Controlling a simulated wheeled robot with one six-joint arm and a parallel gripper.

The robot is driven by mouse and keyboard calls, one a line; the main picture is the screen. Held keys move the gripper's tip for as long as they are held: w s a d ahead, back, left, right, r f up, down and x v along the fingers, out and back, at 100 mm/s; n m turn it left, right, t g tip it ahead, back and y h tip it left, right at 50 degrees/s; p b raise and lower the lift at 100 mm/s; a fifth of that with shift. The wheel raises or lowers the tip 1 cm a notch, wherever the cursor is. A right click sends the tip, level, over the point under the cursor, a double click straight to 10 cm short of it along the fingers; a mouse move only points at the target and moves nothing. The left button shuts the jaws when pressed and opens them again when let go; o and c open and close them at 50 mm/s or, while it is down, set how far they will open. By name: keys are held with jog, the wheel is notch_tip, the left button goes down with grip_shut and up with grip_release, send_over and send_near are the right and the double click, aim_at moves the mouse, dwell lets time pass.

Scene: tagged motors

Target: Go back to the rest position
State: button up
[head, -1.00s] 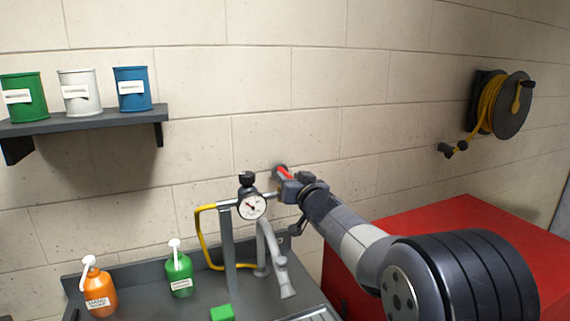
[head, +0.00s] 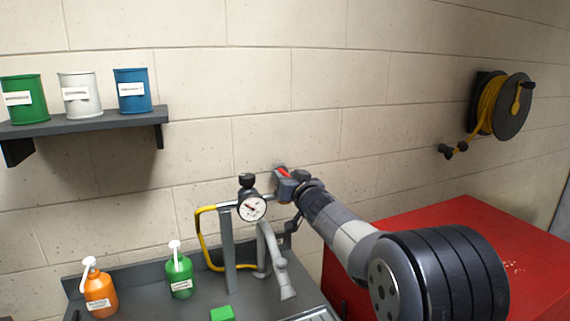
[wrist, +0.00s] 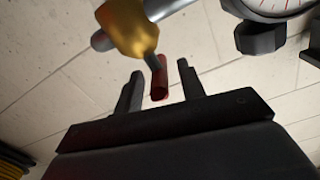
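My gripper (head: 283,184) is at the end of my arm, by the wall just right of the pressure gauge (head: 252,208). In the wrist view its two dark fingers (wrist: 161,88) stand apart. A red handle (wrist: 158,80) shows between them with visible gaps on both sides. The red handle (head: 281,172) also shows in the head view at the gripper's tip, partly hidden. A brass valve body (wrist: 130,28) is just beyond the fingers in the wrist view. I cannot tell how deep the handle sits between the fingers.
The gauge stands above a dark sink bench with a yellow hose (head: 200,240) and a grey tap (head: 275,262). Orange (head: 100,294) and green (head: 180,278) soap bottles stand left. A red cabinet top (head: 460,225) lies under my arm. A hose reel (head: 508,105) hangs at right.

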jog(key=shift+x, duration=0.8)
jog(key=shift+w+r+p, duration=0.1)
jog(key=shift+r+p, duration=0.1)
jog(key=shift+p, duration=0.5)
jog(key=shift+d+r+n+g+y+p, duration=0.15)
jog(key=shift+n+g+y+p, duration=0.15)
jog(key=shift+n+y+p, duration=0.35)
jog(key=n+g+y+p, duration=0.1)
jog(key=y+p, duration=0.1)
jog(key=p, duration=0.1)
jog(key=shift+f+n+g+y+p, duration=0.3)
jog(key=shift+n+g+y+p, duration=0.15)
jog(key=shift+n+g+y, duration=0.45)
